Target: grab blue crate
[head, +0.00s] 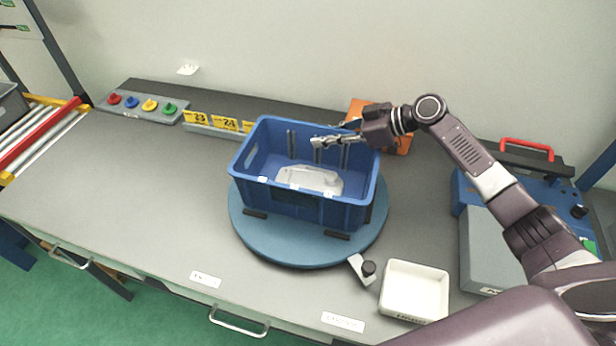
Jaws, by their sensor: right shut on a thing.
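The blue crate (300,207) stands upright on a round blue turntable (262,240) in the middle of the bench. A light grey casting (308,179) lies on its floor. My right gripper (318,143) reaches in from the right and is shut on the crate at its back wall, near the rim. The exact finger contact is small and hard to make out. My left gripper is not in view.
A white tray (414,290) and a small clamp (364,268) are at the front right. An orange object (398,139) sits behind the crate. A blue case (470,190) stands at right. Coloured knobs (140,104) and yellow number tags (212,121) line the back. The left bench is clear.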

